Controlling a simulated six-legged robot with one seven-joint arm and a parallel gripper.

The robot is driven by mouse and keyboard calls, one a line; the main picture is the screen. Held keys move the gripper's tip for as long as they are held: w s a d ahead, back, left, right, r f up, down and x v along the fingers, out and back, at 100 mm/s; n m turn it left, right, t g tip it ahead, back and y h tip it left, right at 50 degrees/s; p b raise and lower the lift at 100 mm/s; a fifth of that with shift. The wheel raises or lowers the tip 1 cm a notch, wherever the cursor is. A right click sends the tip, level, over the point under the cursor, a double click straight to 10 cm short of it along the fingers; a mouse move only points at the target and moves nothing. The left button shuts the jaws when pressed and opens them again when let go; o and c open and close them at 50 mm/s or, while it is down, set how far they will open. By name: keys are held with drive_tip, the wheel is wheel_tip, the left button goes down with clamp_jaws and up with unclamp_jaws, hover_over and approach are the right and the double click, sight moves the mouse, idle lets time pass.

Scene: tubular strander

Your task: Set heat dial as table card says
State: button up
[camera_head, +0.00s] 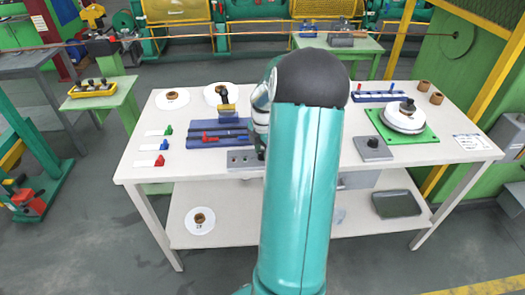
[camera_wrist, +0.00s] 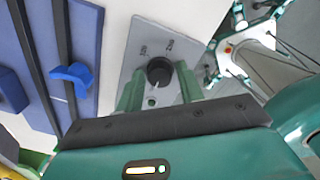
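A black round dial knob (camera_wrist: 159,70) sits on a grey plate (camera_wrist: 138,48) in the wrist view. Small dark marks stand around it, too blurred to read. A pale pointer mark on the knob faces the bottom of the picture. My gripper (camera_wrist: 158,84) is open, with one green finger on each side of the knob and gaps between. In the head view the grey plate (camera_head: 240,160) lies at the table's front edge, partly hidden by my arm, which also hides the gripper. A white card (camera_head: 469,141) lies at the table's right; its text is too small to read.
A blue tray (camera_head: 201,140) with red and blue handles lies left of the plate. On the white table (camera_head: 185,181) are a second grey block with a black knob (camera_head: 373,148) and a green mat (camera_head: 424,134) bearing a white disc. Tagged coloured pieces lie at left.

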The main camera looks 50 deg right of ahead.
drive_tip(key=c, duration=0.6)
drive_tip(key=shift+c, duration=0.2)
